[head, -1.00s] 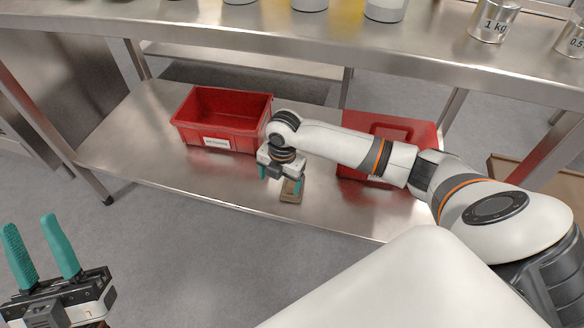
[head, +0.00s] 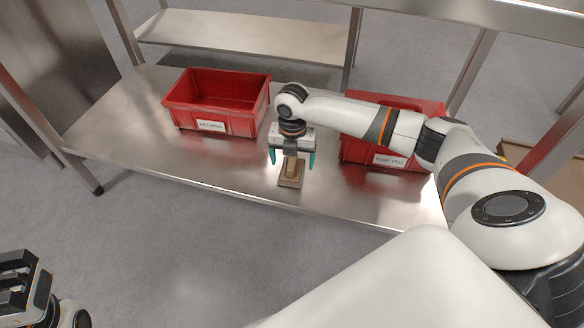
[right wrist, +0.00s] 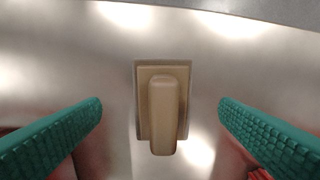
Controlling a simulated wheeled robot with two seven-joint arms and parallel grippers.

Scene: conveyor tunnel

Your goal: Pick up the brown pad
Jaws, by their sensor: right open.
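The brown pad (head: 289,181) lies on the lower steel shelf, near its front edge. It has a flat rectangular base with a raised rounded grip on top. In the right wrist view the pad (right wrist: 163,110) sits between the two teal fingers, with a gap on each side. My right gripper (head: 292,158) is open, points down just above the pad and holds nothing. The same gripper (right wrist: 160,108) fills both sides of the wrist view.
A red bin labelled "RETURNS" (head: 212,124) stands left of the pad on the steel shelf (head: 125,130). Another red bin (head: 365,153) stands to the right, partly behind my right arm. The steel counter (head: 440,22) crosses above.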

